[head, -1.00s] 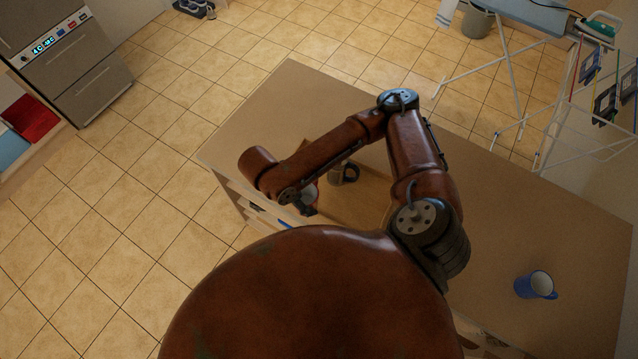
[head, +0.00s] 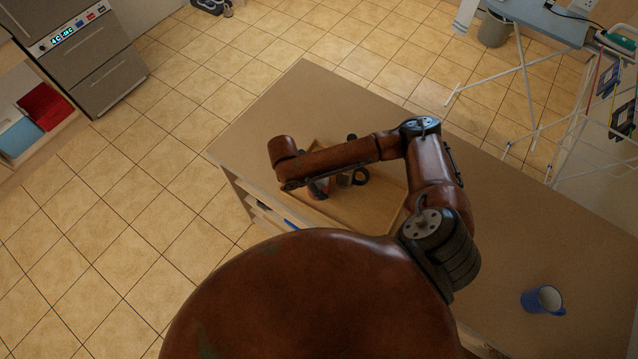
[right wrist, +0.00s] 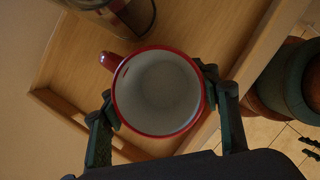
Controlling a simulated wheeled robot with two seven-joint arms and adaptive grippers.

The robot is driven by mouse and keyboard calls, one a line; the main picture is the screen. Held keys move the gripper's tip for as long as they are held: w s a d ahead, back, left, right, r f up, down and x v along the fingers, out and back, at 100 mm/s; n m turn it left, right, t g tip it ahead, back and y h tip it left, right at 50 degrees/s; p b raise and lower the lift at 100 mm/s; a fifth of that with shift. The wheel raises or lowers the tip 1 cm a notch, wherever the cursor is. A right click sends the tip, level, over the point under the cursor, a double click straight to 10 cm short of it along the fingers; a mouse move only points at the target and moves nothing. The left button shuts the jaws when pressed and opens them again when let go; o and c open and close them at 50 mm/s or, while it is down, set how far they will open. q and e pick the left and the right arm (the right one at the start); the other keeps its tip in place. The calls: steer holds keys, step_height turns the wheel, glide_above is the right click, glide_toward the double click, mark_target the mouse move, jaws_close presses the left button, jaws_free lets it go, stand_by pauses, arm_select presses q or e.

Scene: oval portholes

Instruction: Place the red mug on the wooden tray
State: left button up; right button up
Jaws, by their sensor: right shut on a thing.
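The red mug (right wrist: 158,92) has a red rim and a pale inside. In the right wrist view it appears upright and empty, between the fingers of my right gripper (right wrist: 157,92), which is shut on it. The mug is over the near corner of the wooden tray (right wrist: 215,28); I cannot tell whether it touches the tray floor. In the head view the tray (head: 372,208) lies on the counter, and my right forearm covers much of the mug. My left gripper is not in view.
A blue mug (head: 542,299) stands at the right of the counter (head: 500,230). The tray's right part is bare. A drying rack (head: 520,90) stands behind the counter.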

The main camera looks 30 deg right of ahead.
steer(key=shift+f, duration=0.15)
steer(key=o, duration=1.4)
steer(key=shift+o, duration=0.2)
steer(key=v, duration=1.2)
